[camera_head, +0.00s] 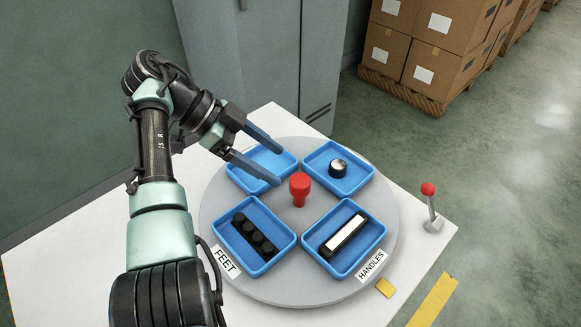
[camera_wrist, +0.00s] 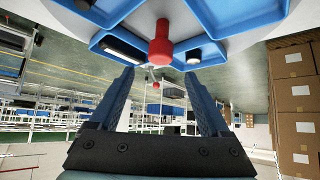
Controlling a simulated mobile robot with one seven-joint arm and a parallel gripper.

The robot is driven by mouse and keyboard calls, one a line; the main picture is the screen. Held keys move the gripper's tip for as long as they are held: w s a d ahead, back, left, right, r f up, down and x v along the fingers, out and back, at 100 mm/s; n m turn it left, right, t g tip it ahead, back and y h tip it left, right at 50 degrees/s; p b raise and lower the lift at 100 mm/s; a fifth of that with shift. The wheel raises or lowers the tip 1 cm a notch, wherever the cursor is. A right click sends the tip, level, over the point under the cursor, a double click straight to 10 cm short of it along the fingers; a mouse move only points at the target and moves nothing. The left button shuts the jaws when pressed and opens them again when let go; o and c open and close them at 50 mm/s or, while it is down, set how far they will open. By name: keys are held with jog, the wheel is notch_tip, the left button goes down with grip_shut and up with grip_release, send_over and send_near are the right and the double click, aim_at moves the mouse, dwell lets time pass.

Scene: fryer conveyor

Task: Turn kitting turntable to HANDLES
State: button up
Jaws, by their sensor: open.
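The grey round turntable (camera_head: 300,291) stands on a white table and carries several blue trays. The front-right tray (camera_head: 374,243) has the HANDLES label (camera_head: 371,265) at its rim and holds a long black-and-white part (camera_head: 345,236). The HANDLES label faces a yellow tab (camera_head: 385,288) beside the disc. The FEET label (camera_head: 227,262) is by the front-left tray, with black parts (camera_head: 254,234). A red centre knob (camera_head: 300,187) stands upright; it also shows in the wrist view (camera_wrist: 161,50). My gripper (camera_head: 280,165) is open and empty, apart from the knob, over the back-left tray, whose contents are partly hidden.
The back-right tray (camera_head: 367,174) holds a silver-and-black knob (camera_head: 338,168). A red-tipped lever (camera_head: 431,205) stands on the table's right corner. A grey cabinet (camera_head: 255,60) rises behind the table. Boxes (camera_head: 440,40) on a pallet stand at back right.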

jog(key=v, duration=0.5)
jog(key=shift+p, duration=0.35)
